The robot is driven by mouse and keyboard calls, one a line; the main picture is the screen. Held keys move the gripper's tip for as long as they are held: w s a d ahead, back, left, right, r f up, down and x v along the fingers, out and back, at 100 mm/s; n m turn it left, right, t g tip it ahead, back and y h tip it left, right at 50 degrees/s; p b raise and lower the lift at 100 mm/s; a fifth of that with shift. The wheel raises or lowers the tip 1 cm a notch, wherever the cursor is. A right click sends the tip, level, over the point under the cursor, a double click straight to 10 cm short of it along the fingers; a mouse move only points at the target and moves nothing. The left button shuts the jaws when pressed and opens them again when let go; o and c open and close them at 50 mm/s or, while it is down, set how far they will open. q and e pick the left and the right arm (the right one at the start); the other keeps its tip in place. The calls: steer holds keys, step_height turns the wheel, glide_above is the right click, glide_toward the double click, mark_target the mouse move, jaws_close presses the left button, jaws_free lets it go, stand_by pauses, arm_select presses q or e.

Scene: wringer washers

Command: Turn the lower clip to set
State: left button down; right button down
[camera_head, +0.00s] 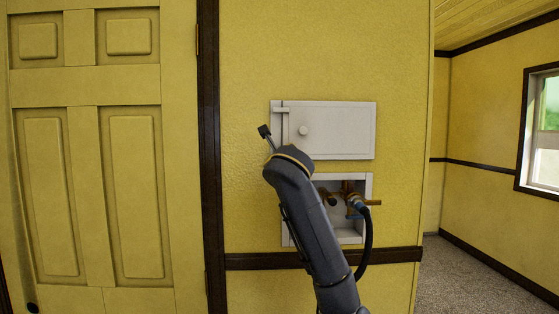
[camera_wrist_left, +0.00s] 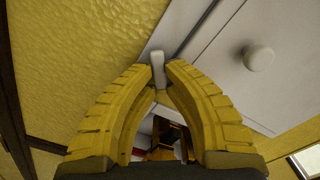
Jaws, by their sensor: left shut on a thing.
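A white cabinet door (camera_head: 340,130) with a round knob (camera_head: 303,131) is closed on the yellow wall. Its upper clip (camera_head: 281,109) lies level across the left edge of the door. The lower clip is hidden behind my arm in the head view. In the left wrist view, my left gripper (camera_wrist_left: 159,74) has its yellow fingertips closed on a small pale clip (camera_wrist_left: 157,58) near the door's edge. The knob (camera_wrist_left: 259,57) is to its right. The fingers are hidden in the head view. My right gripper is not in view.
Below the door is an open white recess (camera_head: 368,185) with brass valves (camera_head: 350,193) and a dark hose (camera_head: 366,245), close to my arm. A yellow panelled door (camera_head: 85,150) stands at the left. A window (camera_head: 545,130) is at the far right.

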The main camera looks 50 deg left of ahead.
arm_select(q)
steer(key=n, duration=0.3)
steer(key=r+n, duration=0.1)
steer(key=n, duration=0.6)
steer(key=shift+w+d+r, duration=0.3)
steer(key=shift+w+r, duration=0.05)
steer(key=shift+r, duration=0.05)
steer(key=shift+n, duration=0.3)
steer(key=c, duration=1.4)
jaws_free()
steer(key=shift+c, duration=0.2)
steer(key=v, duration=1.2)
